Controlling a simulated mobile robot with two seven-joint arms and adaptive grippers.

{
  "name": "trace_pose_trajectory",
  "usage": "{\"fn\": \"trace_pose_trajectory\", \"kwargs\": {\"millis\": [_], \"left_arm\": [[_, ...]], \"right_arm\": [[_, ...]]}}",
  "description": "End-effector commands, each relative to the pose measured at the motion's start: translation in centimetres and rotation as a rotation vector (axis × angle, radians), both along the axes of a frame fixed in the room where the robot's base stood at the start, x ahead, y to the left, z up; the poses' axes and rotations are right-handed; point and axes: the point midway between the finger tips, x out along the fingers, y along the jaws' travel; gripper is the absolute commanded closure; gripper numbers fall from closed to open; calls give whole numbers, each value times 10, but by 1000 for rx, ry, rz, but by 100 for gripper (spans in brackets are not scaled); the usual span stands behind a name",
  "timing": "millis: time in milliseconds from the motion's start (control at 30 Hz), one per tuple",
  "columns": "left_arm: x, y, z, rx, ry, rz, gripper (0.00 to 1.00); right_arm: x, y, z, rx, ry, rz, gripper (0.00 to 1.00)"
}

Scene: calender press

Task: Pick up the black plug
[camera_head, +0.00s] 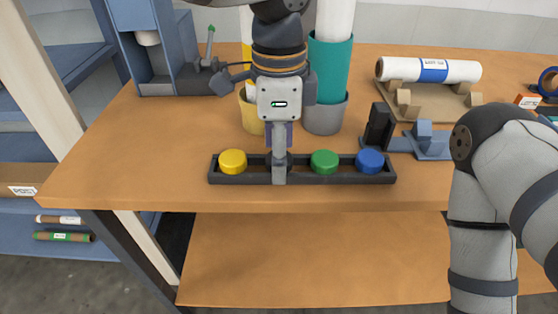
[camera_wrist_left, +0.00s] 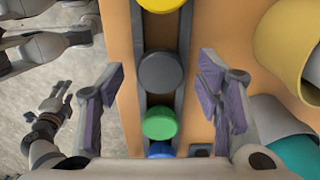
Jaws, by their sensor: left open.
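The black plug (camera_wrist_left: 160,72) is a round dark disc in the dark tray (camera_wrist_left: 186,45), between the yellow plug (camera_wrist_left: 160,4) and the green plug (camera_wrist_left: 160,123). In the head view it is mostly hidden behind my left gripper (camera_head: 279,172). My left gripper's fingers also show in the left wrist view (camera_wrist_left: 167,90); they are open, one on each side of the tray, with the plug between them and no contact visible. My right gripper (camera_wrist_left: 56,96) shows small at the left of the left wrist view, away from the tray; its opening is unclear.
The blue plug (camera_head: 370,161) sits at the tray's right end. The tray lies near the table's front edge.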

Motion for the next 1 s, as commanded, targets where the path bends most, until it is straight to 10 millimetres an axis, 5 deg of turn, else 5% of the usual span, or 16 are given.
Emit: {"fn": "trace_pose_trajectory", "kwargs": {"millis": [167,367,767,933,1000], "left_arm": [[0,0,-1,0,0,0,41],[0,0,-1,0,1,0,80],[0,0,4,0,0,1,80],[1,0,34,-1,-3,1,80],[-17,0,56,2,-11,-2,80]], "right_arm": [[0,0,0,0,1,0,60],[-1,0,0,0,2,0,60],[-1,0,0,0,2,0,60],[0,0,0,0,0,0,60],[7,0,7,0,-26,0,60]]}}
